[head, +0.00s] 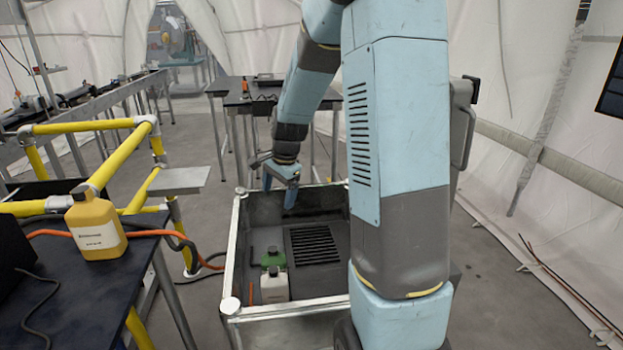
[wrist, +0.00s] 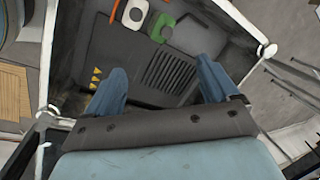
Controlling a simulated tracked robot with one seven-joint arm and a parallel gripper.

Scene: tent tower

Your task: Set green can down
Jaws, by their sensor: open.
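A green can (head: 272,258) stands in the metal-framed bin (head: 229,262), partly hidden behind a white bottle (head: 275,288) in the head view. In the wrist view the green can (wrist: 162,27) shows near the top, right beside the white bottle (wrist: 136,13). My gripper (head: 279,188) is above the far part of the bin, higher than the can and apart from it. In the wrist view my gripper (wrist: 161,70) has its fingers spread with nothing between them. The bin's dark floor shows below.
A dark slotted grille (head: 313,245) lies in the bin beside the can. A thin orange stick (head: 251,293) is near the bin's left wall. A yellow jug (head: 95,226) stands on the dark table at left, near yellow rails (head: 105,170).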

